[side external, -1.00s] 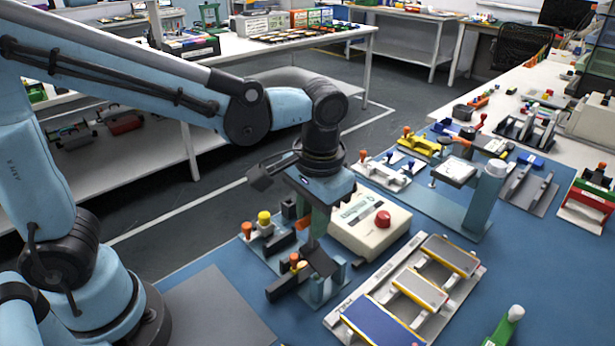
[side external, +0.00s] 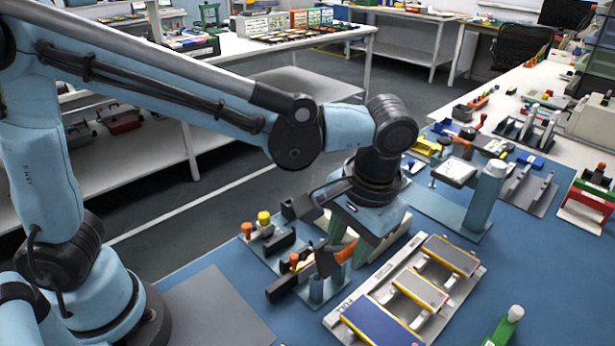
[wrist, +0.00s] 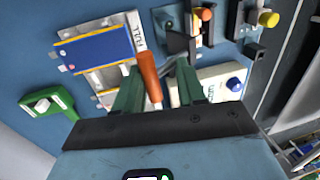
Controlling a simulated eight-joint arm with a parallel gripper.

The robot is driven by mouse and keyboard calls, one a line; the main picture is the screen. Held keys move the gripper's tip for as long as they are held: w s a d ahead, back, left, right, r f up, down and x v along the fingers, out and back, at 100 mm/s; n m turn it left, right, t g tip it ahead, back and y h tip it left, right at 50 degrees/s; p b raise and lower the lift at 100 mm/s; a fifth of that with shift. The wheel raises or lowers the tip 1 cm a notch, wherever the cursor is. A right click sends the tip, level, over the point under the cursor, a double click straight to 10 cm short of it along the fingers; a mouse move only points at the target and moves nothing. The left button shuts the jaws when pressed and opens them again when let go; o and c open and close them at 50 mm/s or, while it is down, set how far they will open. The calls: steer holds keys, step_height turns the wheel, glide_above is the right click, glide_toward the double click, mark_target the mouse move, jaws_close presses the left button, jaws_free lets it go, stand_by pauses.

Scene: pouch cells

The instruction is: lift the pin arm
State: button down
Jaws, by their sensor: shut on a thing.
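The pin arm has an orange handle (side external: 341,252) and a dark bracket end (side external: 323,263) on a small grey-blue fixture (side external: 318,290). In the side view the handle slants up to the right from the bracket. My gripper (side external: 348,244) is tilted over it, with its green fingers around the handle's upper part. In the wrist view the orange handle (wrist: 149,72) lies between the two green fingers of my gripper (wrist: 158,68). The gripper is shut on the handle; the exact contact is partly hidden.
A tray with blue and grey pouch cells (side external: 375,325) lies just right of the fixture. A pale box (side external: 395,238) stands behind my gripper, largely covered. Black blocks with orange and yellow knobs (side external: 264,219) are at left. A green-handled tool (side external: 505,325) lies front right.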

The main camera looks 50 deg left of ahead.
steer(key=shift+d+f, duration=0.5)
steer(key=shift+d, duration=0.15)
steer(key=shift+y, duration=0.3)
steer(key=c, duration=1.1)
jaws_free()
steer(key=shift+r, duration=0.1)
steer(key=v, duration=1.2)
steer(key=shift+a+r, duration=0.1)
